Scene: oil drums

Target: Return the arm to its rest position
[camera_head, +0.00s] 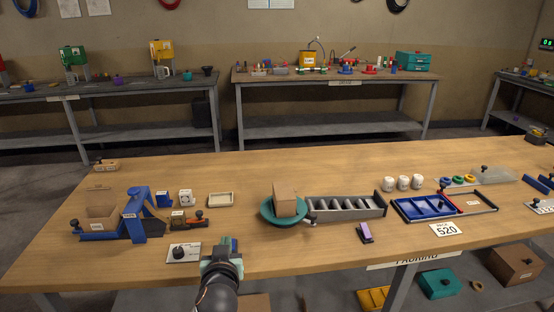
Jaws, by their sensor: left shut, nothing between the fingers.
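My left gripper (228,246) shows at the bottom centre, in front of the wooden table's front edge (318,260). Its arm comes up from the bottom of the view. It is shut with nothing in it, and its fingers point away toward the table. It appears apart from the things on the table, though its height over the edge is hard to tell. My right gripper does not show.
A white card with a black knob (184,252) lies just left of the gripper. A teal bowl (269,212) holding a cardboard box (285,199) stands beyond it, beside a grey slotted tray (345,206). A blue holder (133,226) stands at left.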

